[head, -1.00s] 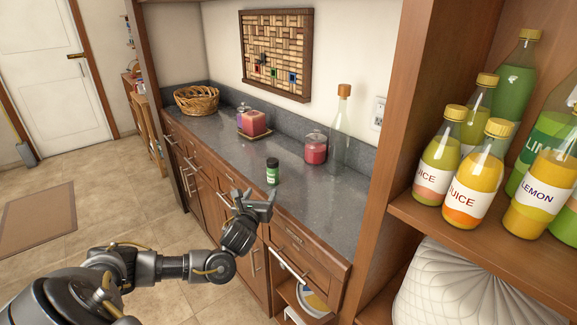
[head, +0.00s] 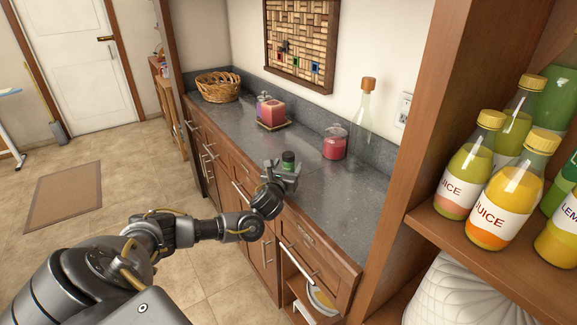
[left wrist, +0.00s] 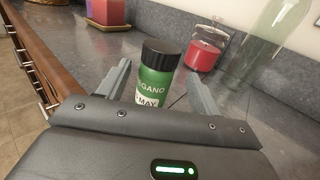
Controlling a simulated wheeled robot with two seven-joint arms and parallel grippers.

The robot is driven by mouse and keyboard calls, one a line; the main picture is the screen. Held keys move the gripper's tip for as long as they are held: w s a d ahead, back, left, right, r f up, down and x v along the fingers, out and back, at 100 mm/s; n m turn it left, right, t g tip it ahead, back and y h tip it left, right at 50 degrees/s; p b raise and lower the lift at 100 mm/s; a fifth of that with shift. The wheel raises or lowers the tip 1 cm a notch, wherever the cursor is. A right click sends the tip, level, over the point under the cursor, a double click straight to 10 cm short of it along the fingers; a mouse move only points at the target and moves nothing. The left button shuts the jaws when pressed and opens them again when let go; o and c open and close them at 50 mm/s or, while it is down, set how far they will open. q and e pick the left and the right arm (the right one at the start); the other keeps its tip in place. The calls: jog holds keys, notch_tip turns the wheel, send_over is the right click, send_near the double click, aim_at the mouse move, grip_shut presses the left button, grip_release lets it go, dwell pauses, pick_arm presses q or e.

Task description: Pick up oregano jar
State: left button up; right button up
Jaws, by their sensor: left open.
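The oregano jar is small and green with a black lid and a white label. It stands upright on the dark grey counter (head: 225,122). In the left wrist view the oregano jar (left wrist: 158,78) is between the two fingers of my left gripper (left wrist: 162,92), which is open, with a visible gap to each finger. In the head view the left gripper (head: 281,177) is at the jar (head: 289,158) and hides its lower part. My right gripper is not in view.
A pink candle jar (head: 335,142) and a tall corked glass bottle (head: 362,120) stand behind the jar. A square candle (head: 271,110) and a wicker basket (head: 218,88) are farther left. Juice bottles (head: 503,192) fill a shelf at right.

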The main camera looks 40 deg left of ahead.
pick_arm(q)
jog(key=shift+w+a+r, duration=0.15)
jog(key=p+x, duration=0.1)
jog(key=x, duration=0.2)
jog(key=shift+w+a+r, duration=0.1)
jog(key=shift+w+a, duration=0.05)
jog(key=shift+a, duration=0.05)
jog(key=shift+w+a+p, duration=0.25)
jog(key=shift+w+p, duration=0.05)
jog(key=shift+w, duration=0.3)
jog(key=shift+c, duration=0.3)
jog(key=c, duration=1.1)
jog(key=shift+o, duration=0.2)
